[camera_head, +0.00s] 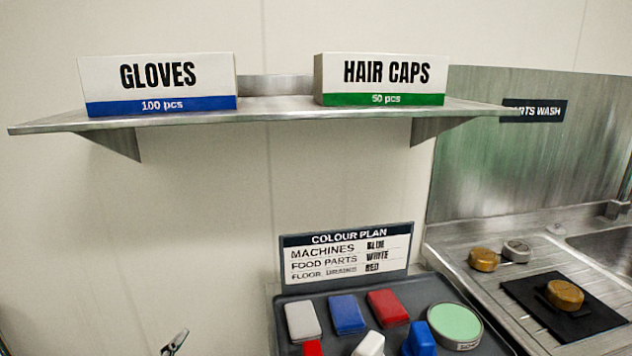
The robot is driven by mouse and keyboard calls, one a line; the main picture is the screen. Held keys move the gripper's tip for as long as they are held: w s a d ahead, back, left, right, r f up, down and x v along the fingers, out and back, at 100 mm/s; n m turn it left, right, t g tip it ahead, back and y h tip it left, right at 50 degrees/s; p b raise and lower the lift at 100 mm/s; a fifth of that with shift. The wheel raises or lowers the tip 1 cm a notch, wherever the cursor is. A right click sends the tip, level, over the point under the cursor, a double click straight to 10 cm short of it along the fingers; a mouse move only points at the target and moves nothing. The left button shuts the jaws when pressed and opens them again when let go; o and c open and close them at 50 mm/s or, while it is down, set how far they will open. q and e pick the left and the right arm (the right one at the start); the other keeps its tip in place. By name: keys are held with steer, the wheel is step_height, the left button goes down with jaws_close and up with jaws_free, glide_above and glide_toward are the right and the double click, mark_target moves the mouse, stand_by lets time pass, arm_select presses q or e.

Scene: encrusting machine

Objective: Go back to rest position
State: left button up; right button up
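A small part of my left gripper (175,342) shows at the bottom edge, left of the dark tray. Only a grey and black tip is in view, in front of the bare wall. The rest of it is cut off, so I cannot tell whether it is open or shut. It appears apart from the tray. My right gripper is not in view.
A metal shelf (290,108) holds a gloves box (155,84) and a hair caps box (378,76). Below, a dark tray (283,318) holds coloured blocks and a green round pad (455,323). A steel sink counter (462,262) with brass parts stands at right.

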arm_select(q)
steer(key=s+a+f+n+g+y, duration=0.15)
steer(key=s+a+f+g, duration=0.25)
steer(key=s+a+f, duration=0.4)
steer(key=s+a+f+n+g+y, duration=0.15)
steer(key=s+a+f+g, duration=0.4)
steer(key=s, duration=0.55)
steer(key=w+d+f+n+t+h, duration=0.1)
steer(key=d+f+t+h, duration=0.4)
steer(key=d+f, duration=0.9)
steer(key=shift+w+d+n+h+p, duration=0.15)
steer(key=shift+d+n+h+p, duration=0.25)
steer(key=shift+d+n+h, duration=0.45)
steer(key=shift+f, duration=0.1)
